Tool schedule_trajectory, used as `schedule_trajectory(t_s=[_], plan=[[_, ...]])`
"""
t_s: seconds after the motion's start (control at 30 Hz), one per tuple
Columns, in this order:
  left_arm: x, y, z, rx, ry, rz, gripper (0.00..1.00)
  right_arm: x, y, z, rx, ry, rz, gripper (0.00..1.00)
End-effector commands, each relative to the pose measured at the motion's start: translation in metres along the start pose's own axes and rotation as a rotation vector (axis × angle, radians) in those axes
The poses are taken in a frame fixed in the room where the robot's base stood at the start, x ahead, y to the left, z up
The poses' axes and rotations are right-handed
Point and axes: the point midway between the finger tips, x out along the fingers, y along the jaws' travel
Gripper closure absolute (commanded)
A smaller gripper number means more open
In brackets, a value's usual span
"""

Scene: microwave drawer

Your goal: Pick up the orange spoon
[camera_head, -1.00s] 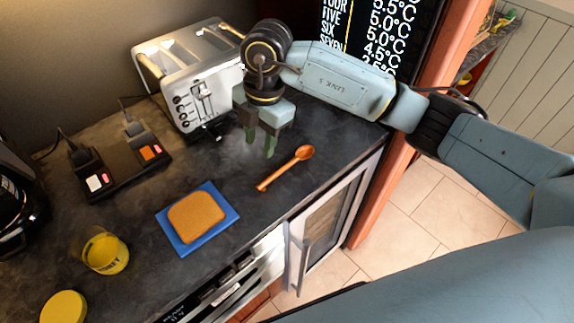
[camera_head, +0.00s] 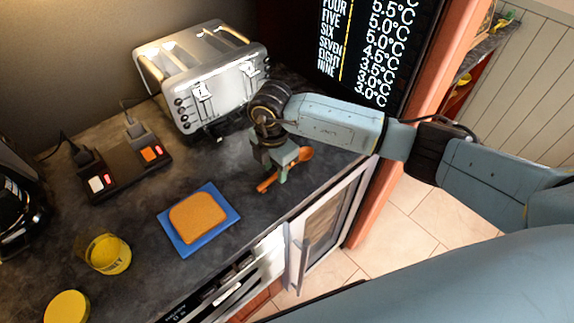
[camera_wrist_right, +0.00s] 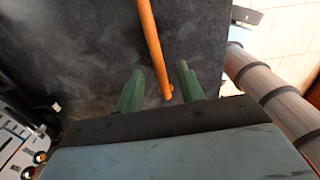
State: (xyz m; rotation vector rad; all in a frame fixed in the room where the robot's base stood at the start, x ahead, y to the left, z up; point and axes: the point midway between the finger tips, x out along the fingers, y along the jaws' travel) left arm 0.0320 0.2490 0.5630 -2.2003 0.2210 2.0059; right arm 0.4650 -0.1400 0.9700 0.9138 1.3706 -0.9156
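The orange spoon (camera_head: 305,154) lies on the dark countertop near its front edge, partly hidden by my right gripper in the head view. My right gripper (camera_head: 274,176) is low over it, pointing down. In the right wrist view the spoon's handle (camera_wrist_right: 152,45) runs between the two green fingers of my right gripper (camera_wrist_right: 160,90). The fingers are apart, with a gap on each side of the handle. My left gripper is not in view.
A silver toaster (camera_head: 205,75) stands behind my right gripper. A blue mat (camera_head: 229,213) with a bread slice (camera_head: 198,217), a honey jar (camera_head: 108,254) and a black switch box (camera_head: 124,171) are to the left. The counter's front edge is close by.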

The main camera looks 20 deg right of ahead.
Motion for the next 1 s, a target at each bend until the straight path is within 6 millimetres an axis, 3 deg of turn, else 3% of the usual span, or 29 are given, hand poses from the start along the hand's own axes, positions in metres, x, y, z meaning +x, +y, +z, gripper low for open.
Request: schedule_trajectory(t_s=[0.2, 0.8, 1.0], plan=[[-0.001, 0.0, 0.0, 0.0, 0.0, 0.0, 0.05, 0.017, 0.0, 0.0, 0.0, -0.001, 0.0, 0.62], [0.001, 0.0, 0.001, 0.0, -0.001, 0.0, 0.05, 0.021, 0.0, 0.0, -0.001, 0.0, 0.001, 0.62], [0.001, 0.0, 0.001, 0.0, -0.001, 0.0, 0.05, 0.02, 0.0, 0.0, -0.001, 0.0, 0.0, 0.88]])
